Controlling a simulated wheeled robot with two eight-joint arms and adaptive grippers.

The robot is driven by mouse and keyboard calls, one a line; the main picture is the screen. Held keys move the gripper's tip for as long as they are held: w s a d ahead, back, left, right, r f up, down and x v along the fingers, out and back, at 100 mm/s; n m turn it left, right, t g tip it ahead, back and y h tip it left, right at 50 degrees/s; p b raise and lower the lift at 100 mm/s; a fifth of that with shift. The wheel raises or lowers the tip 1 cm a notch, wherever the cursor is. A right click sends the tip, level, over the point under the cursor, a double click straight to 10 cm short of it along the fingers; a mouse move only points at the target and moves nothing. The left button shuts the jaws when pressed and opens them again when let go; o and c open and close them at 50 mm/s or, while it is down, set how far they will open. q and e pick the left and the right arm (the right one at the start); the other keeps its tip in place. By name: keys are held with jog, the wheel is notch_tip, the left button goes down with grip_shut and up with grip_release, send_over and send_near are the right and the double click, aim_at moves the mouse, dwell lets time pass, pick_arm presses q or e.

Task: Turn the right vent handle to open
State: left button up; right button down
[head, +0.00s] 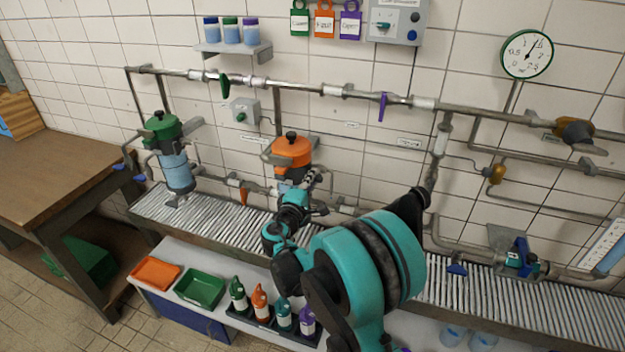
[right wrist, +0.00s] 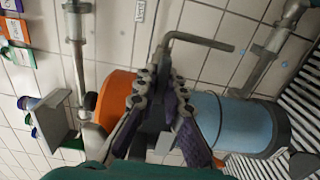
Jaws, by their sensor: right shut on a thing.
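The right vessel, with an orange lid (head: 291,151) and a black knob, stands against the wall behind the grate. In the right wrist view its orange lid (right wrist: 112,95) is left of my fingers and its blue body (right wrist: 238,122) right of them. My right gripper (head: 318,180) reaches this vessel from the front. In the right wrist view my right gripper (right wrist: 160,85) is closed in on a dark grey part at the collar, taken as the vent handle, mostly hidden by the fingers. A bent grey rod (right wrist: 205,40) stands out just beyond the fingertips. My left gripper is not in view.
A similar vessel with a green lid (head: 161,124) stands at left. Pipes with a green lever (head: 224,86) and a purple lever (head: 382,106) run above. Trays and bottles (head: 259,304) sit on the low bench in front. A wooden table (head: 60,170) is at far left.

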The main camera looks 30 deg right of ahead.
jog(key=shift+n, duration=0.3)
jog(key=c, duration=1.6)
grip_release()
jog(key=shift+s+a, duration=0.1)
jog(key=shift+a, duration=0.05)
jog(key=v, duration=1.1)
jog(key=shift+s+a, duration=0.25)
jog(key=shift+a, duration=0.05)
